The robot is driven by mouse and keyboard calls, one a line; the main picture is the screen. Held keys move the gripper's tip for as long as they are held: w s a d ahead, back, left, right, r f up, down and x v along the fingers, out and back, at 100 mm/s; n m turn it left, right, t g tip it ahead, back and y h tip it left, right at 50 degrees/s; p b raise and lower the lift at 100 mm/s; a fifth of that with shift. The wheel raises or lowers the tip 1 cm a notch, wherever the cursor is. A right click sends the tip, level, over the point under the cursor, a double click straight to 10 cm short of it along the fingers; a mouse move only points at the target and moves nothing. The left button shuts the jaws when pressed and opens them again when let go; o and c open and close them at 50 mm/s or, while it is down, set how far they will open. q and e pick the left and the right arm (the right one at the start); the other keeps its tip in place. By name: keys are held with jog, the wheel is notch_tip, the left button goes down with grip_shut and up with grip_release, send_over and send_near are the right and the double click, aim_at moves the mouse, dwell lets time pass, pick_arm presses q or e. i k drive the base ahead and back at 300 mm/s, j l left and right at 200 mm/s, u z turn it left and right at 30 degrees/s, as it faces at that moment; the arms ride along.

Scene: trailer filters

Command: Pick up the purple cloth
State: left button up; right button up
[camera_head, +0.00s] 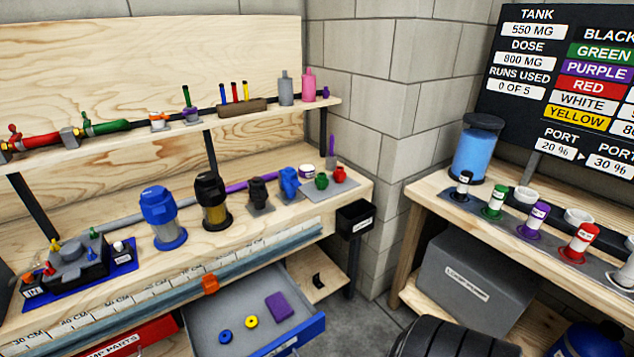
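The purple cloth (279,306) is a small flat rectangle lying in the open drawer (215,312) below the left workbench. It lies toward the drawer's right side, to the right of a yellow ring (251,321) and a blue ring (225,336). Nothing covers it. Neither my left gripper nor my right gripper shows in this view.
The workbench edge with a ruler strip (150,295) overhangs the drawer's back. A black bin (355,220) hangs at the bench's right end. A grey box (470,285) stands under the right bench.

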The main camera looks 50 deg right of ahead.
aim_at(279, 308)
jog(key=z, duration=1.2)
